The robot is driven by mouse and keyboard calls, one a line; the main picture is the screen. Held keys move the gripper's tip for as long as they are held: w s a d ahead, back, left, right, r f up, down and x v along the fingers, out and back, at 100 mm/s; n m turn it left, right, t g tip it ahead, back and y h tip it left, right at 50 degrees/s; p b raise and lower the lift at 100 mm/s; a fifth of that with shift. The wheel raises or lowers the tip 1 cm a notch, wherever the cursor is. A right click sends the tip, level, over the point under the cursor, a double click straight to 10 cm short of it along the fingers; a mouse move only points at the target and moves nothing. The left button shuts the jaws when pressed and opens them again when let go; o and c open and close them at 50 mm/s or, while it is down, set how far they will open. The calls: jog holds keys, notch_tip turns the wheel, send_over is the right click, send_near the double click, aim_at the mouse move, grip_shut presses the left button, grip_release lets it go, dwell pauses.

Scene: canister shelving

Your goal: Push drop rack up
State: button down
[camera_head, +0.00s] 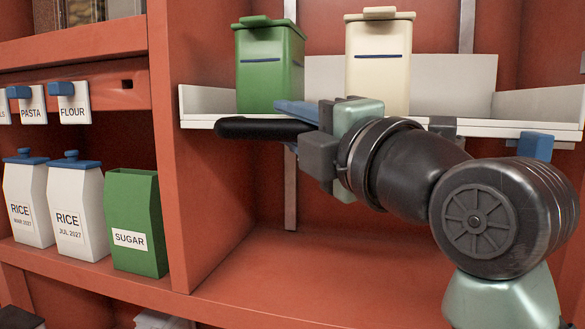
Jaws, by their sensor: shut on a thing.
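The drop rack (205,122) is a white tray with low side walls and a white back panel, in the upper right bay. A black rounded handle (260,128) sticks out to the left in front of its front edge. My gripper (326,132) is at the rack's front edge, shut on the handle near its right end. My gripper and wrist hide the middle of the edge and the exact contact. A green lidded canister (270,68) and a cream lidded canister (378,65) stand upright on the rack.
A blue block (535,146) sits at the rack's right front. Left of the red upright (175,150) are two white rice canisters (78,210) and an open green sugar canister (135,222). The red shelf below the rack (300,265) looks clear where visible.

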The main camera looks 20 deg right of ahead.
notch_tip(320, 180, up, 12)
jog(key=p, duration=0.4)
jog(key=shift+s+r+p, duration=0.15)
jog(key=shift+r+p, duration=0.05)
jog(key=shift+p, duration=0.1)
jog(key=c, duration=1)
grip_release()
jog(key=o, duration=0.4)
jog(key=shift+f, duration=0.2)
jog(key=shift+f, duration=0.1)
